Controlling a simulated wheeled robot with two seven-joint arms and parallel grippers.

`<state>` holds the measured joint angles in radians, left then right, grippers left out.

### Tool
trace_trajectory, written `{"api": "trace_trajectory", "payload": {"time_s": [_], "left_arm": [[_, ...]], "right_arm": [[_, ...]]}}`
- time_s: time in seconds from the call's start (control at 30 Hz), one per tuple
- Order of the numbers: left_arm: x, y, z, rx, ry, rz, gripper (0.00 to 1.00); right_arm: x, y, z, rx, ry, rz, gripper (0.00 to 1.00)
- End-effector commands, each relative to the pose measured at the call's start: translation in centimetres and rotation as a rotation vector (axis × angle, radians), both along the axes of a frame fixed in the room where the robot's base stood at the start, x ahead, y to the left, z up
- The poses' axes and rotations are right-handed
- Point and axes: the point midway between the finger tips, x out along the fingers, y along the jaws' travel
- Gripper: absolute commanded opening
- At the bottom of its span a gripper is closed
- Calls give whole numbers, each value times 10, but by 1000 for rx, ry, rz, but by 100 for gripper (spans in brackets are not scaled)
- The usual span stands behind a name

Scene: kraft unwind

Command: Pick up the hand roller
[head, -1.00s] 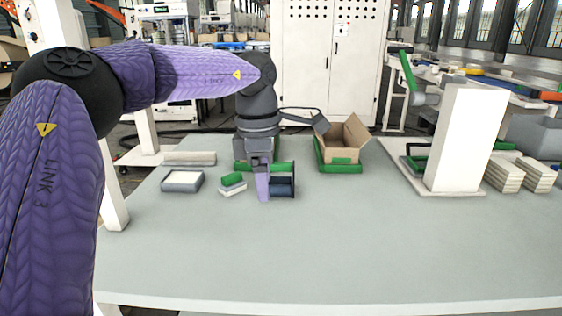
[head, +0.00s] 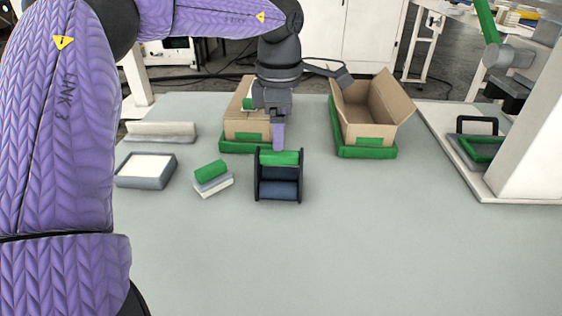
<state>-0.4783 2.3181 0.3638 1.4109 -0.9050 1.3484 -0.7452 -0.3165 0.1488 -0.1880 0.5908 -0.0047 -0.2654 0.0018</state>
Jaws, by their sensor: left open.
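My left gripper (head: 278,143) is open and points down, with one purple fingertip showing at the far top edge of a black-sided frame (head: 279,190). The frame holds a green bar (head: 280,158) across its top and dark blue rollers below. I cannot tell whether the finger touches the bar. The other finger is hidden. I cannot tell for sure which green piece is the hand roller. My right gripper is out of view.
A grey tray with white contents (head: 146,184) lies left. A white post (head: 530,150) on a plate stands right. The front table (head: 330,260) is clear.

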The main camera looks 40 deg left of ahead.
Motion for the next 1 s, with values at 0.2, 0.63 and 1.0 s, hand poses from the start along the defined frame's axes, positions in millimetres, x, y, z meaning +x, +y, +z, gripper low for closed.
{"api": "trace_trajectory", "payload": {"time_s": [0.2, 0.63, 1.0], "left_arm": [[-4, -3, -50, -2, 4, 0, 74], [-4, -2, -54, 0, -1, 1, 44], [-4, -2, -54, -1, -1, 0, 0]], "right_arm": [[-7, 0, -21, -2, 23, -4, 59], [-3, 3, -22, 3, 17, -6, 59], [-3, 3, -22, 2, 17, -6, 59]]}}
